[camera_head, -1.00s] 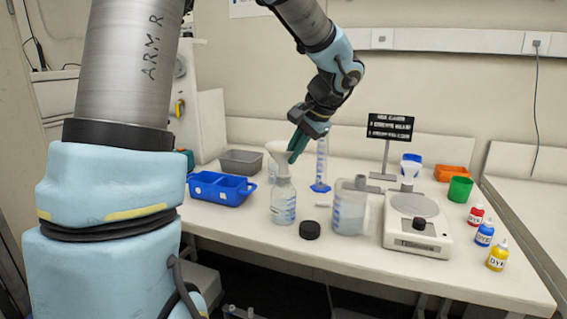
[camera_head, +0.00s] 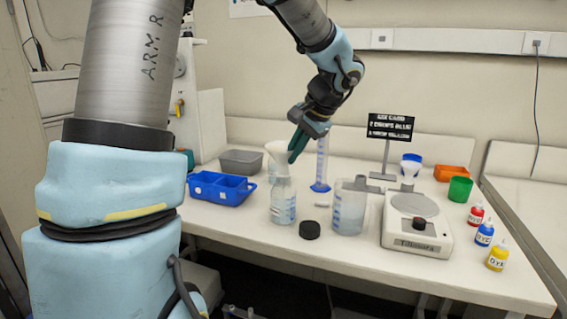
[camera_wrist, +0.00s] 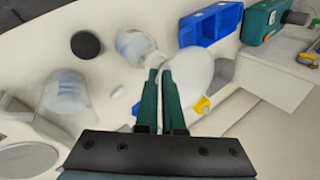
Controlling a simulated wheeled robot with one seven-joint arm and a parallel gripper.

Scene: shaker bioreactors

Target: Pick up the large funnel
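The large funnel (camera_head: 278,150) is white and translucent. In the head view it is over the mouth of a clear bottle (camera_head: 283,203) with blue markings; I cannot tell whether its stem is inside the neck. My gripper (camera_head: 294,157) has dark green fingers and is at the funnel's right side, pointing down. In the wrist view the fingers (camera_wrist: 159,72) are almost together, with the pale funnel (camera_wrist: 190,75) right against them. They appear closed on its thin wall, though the contact is partly hidden. The bottle (camera_wrist: 135,45) shows just beyond the fingertips.
A graduated cylinder (camera_head: 321,168) stands close right of my gripper. A beaker (camera_head: 349,208), a black cap (camera_head: 310,230) and a balance (camera_head: 417,240) are nearer or further right. A blue divided tray (camera_head: 220,190) and a grey bin (camera_head: 241,162) are left. Dye bottles (camera_head: 485,233) stand far right.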

